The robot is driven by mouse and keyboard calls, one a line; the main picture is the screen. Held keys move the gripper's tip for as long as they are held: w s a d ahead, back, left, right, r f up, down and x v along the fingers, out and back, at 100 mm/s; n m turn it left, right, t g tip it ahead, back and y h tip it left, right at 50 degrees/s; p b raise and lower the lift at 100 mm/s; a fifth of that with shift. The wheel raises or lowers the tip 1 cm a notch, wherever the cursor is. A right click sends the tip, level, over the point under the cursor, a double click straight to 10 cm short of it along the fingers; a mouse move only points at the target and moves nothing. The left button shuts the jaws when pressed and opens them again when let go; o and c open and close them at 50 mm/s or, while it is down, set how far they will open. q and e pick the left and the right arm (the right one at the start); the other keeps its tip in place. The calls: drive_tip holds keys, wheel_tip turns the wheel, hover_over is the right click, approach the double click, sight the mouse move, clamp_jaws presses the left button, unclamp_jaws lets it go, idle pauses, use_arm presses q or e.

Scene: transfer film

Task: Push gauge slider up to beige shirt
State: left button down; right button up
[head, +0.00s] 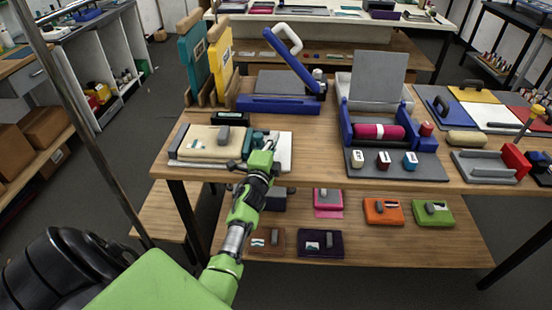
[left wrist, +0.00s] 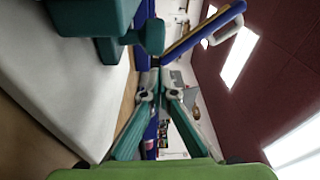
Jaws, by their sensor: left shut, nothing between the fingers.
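The teal gauge slider (head: 248,143) stands at the shirt's right side, partly hidden by my left gripper. I cannot tell whether slider and shirt touch. My left gripper (head: 273,146) is shut and empty, just right of the slider. In the left wrist view the fingertips (left wrist: 158,78) meet below the slider's teal knob (left wrist: 150,36); contact is unclear. My right gripper is not in view.
A blue press (head: 280,103) with a raised arm stands behind the board. An open blue press (head: 390,142) with a pink roll stands to the right. Teal and yellow upright boards (head: 219,64) stand at the back left. A lower shelf (head: 390,239) holds several folded items.

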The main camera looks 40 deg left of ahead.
use_arm(q)
drive_tip(key=d, duration=0.2)
drive_tip(key=shift+s+d, duration=0.3)
drive_tip(key=shift+s, duration=0.05)
drive_tip(key=shift+v, duration=0.75)
drive_tip(key=s, duration=0.3)
drive_tip(key=shift+s+a+f+b, duration=0.15)
drive_tip(key=shift+s+a+b, duration=0.05)
drive_tip(key=shift+b, duration=0.2)
drive_tip(key=v, duration=0.2)
drive_tip(key=shift+s+d, duration=0.15)
drive_tip(key=shift+d, duration=0.1)
drive_tip(key=shift+s+d, duration=0.25)
drive_tip(key=shift+d, duration=0.05)
drive_tip(key=shift+s, duration=0.3)
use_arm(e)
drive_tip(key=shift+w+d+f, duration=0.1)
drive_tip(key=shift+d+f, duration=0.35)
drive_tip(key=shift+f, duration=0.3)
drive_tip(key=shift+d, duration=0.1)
